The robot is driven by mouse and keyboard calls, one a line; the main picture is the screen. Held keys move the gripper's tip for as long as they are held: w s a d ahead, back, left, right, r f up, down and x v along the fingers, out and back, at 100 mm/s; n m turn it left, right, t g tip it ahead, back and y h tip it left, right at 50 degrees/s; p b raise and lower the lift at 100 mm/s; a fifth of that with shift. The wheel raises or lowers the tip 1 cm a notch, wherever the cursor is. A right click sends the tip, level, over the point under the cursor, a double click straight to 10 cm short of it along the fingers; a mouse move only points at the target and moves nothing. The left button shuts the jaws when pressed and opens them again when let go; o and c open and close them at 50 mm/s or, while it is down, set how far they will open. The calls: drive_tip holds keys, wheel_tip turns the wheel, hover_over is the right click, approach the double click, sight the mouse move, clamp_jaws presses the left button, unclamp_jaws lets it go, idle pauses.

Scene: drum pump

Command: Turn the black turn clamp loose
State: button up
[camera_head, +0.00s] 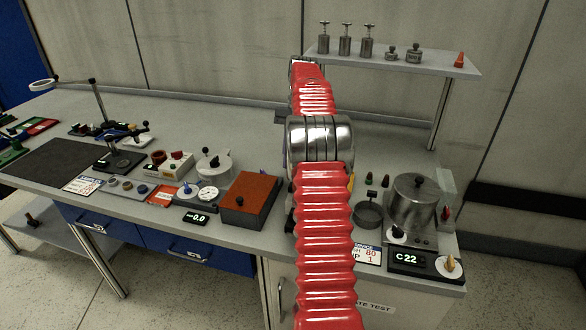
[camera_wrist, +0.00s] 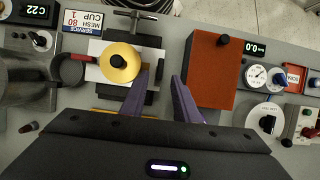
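In the wrist view a yellow round cover (camera_wrist: 122,74) with a black round knob (camera_wrist: 118,61) at its middle sits on a dark and grey fixture. A dark T-shaped handle (camera_wrist: 136,17) stands at the fixture's front end. I cannot tell for sure which of these dark parts is the black turn clamp. In the head view my red arm hides the fixture and gripper.
A red-topped box (camera_head: 250,193) stands just left of my arm. A metal pot (camera_head: 413,203) and a C22 display (camera_head: 408,260) are to the right. A raised shelf (camera_head: 395,62) with weights stands behind. Gauges and small parts crowd the bench to the left.

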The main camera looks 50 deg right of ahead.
drive_tip(key=shift+v, duration=0.8)
drive_tip(key=a+r+n+t+h, duration=0.1)
drive_tip(key=a+r+n+h, duration=0.3)
drive_tip(key=a, duration=0.8)
drive_tip(key=a+r+n+t+y, duration=0.1)
drive_tip(key=a+r, duration=0.5)
drive_tip(key=a, duration=0.5)
drive_tip(key=s+a+f+n+t, duration=0.2)
drive_tip(key=s+a+f+n, duration=0.1)
drive_tip(key=s+a, duration=0.6)
drive_tip(key=s+a+f+n+t, duration=0.3)
drive_tip(key=s+a+f+n, duration=0.1)
drive_tip(key=s+a, duration=0.5)
drive_tip(key=shift+a+t+h, duration=0.3)
drive_tip(key=shift+a+h, duration=0.1)
drive_tip(key=shift+a, duration=0.55)
